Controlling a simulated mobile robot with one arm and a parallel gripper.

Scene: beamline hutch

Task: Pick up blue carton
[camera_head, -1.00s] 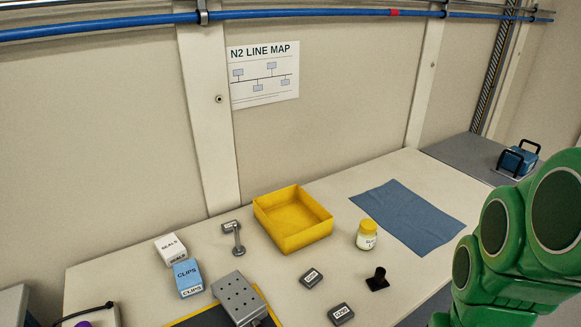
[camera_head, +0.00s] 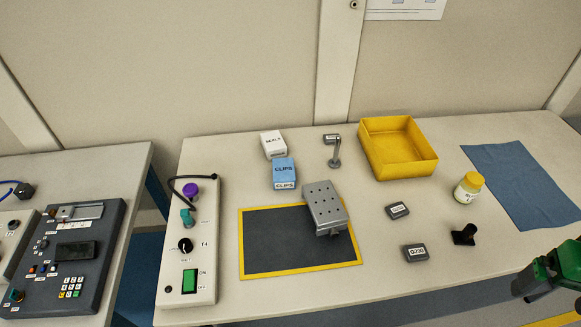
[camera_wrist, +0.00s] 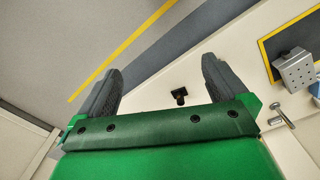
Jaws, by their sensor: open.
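The blue carton (camera_head: 284,171), labelled CLIPS, stands on the table left of centre in the head view, just in front of a white carton (camera_head: 272,143). Green parts of my arm (camera_head: 552,272) show at the lower right of the head view, far to the right of the carton.
A grey perforated block (camera_head: 324,203) stands on the yellow-edged dark mat (camera_head: 272,250) in front of the carton. A small grey post (camera_head: 336,155) and yellow tray (camera_head: 402,165) stand to its right. A control box (camera_head: 206,240) is at left. A jar (camera_head: 467,189) stands beside the blue cloth (camera_head: 523,190).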

